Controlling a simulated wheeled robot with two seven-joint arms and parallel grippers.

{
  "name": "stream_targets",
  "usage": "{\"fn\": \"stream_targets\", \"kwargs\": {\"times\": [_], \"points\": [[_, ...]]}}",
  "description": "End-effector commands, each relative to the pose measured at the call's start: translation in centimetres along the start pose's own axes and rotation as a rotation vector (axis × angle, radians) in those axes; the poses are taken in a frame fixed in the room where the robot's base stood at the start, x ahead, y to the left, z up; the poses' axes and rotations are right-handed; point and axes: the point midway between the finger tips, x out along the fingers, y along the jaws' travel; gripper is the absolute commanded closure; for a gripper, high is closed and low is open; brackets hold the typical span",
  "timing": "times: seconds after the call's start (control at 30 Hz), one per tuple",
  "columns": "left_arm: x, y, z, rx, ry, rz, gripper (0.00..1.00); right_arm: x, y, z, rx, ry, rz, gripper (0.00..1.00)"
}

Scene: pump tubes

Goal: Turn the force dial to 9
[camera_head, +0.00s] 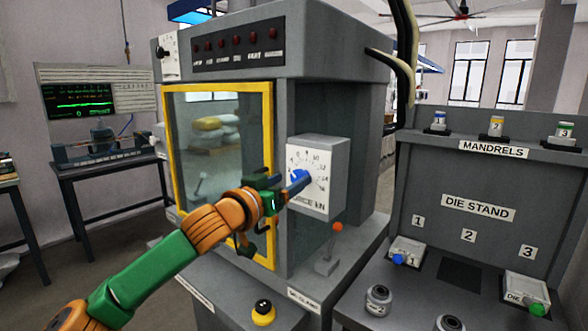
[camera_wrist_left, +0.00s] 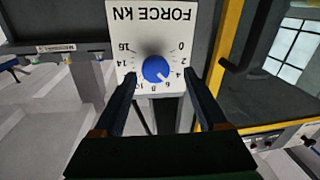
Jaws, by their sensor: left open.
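The force dial is a blue round knob (camera_head: 300,177) on a white box labelled FORCE kN (camera_head: 325,165), on the front of the grey machine. In the left wrist view the knob (camera_wrist_left: 155,69) appears upside down, with scale numbers from 0 to 16 around it. A small pale mark on the knob seems to point near 6; the exact reading is hard to tell. My left gripper (camera_wrist_left: 158,76) is open, its two dark fingers on either side of the knob. Contact with the knob cannot be made out. My right gripper is in neither view.
A yellow-framed door (camera_head: 268,170) stands left of the dial. A lever with an orange knob (camera_head: 337,227) stands below it, and a yellow button with a black top (camera_head: 263,312) sits in front. The die stand (camera_head: 478,208) with mandrels above is at the right.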

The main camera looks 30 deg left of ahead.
Motion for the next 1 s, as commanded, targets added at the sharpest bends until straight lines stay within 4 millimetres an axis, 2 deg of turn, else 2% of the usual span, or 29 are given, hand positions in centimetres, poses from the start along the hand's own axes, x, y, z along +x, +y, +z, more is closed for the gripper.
{"fn": "stream_targets", "kwargs": {"times": [0.03, 0.1, 0.33, 0.6, 1.0], "points": [[0.57, 0.08, -0.34, -0.002, 0.000, 0.001, 0.25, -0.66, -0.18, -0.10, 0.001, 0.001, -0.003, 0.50], [1.07, 0.06, -0.11, 0.000, -0.001, 0.000, 0.25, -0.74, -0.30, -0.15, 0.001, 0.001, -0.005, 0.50], [1.23, 0.03, 0.14, 0.003, 0.000, 0.000, 0.25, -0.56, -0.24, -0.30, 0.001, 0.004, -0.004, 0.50], [1.22, -0.01, 0.14, 0.003, 0.000, -0.001, 0.98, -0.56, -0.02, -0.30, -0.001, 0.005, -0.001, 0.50], [1.22, -0.02, 0.11, 0.072, 0.009, 0.000, 1.00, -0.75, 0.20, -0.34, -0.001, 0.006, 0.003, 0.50]]}}
